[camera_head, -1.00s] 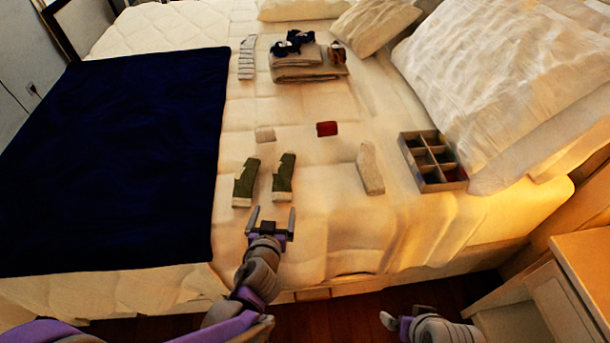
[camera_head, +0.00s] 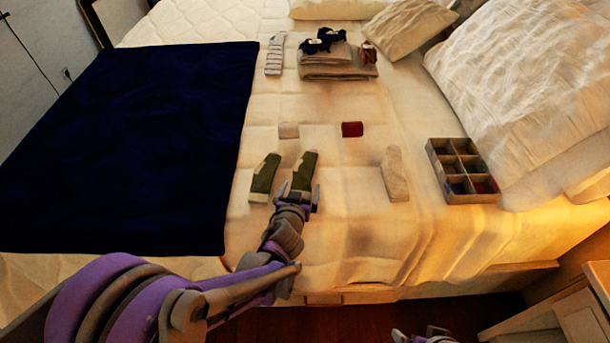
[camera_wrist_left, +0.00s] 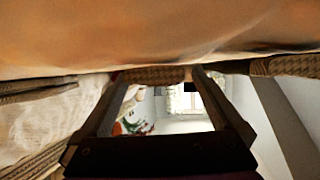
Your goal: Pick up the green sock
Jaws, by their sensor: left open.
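Two green socks with pale patches lie side by side on the bed, the left green sock (camera_head: 264,174) and the right green sock (camera_head: 305,168). My left gripper (camera_head: 300,188) is open at the near end of the right green sock, with its fingers to either side of that end. I cannot tell whether they touch it. The left wrist view shows the two spread fingers (camera_wrist_left: 155,75) with a thin patterned strip across their tips; I cannot tell what it is. My right gripper (camera_head: 420,335) is partly cut off at the bottom edge, its jaws unclear.
A dark blue blanket (camera_head: 150,150) covers the left of the bed. A red item (camera_head: 352,129), a small pale item (camera_head: 289,131) and a pale sock (camera_head: 394,174) lie around. A divided box (camera_head: 490,197) is at right, folded towels (camera_head: 338,72) at the back.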

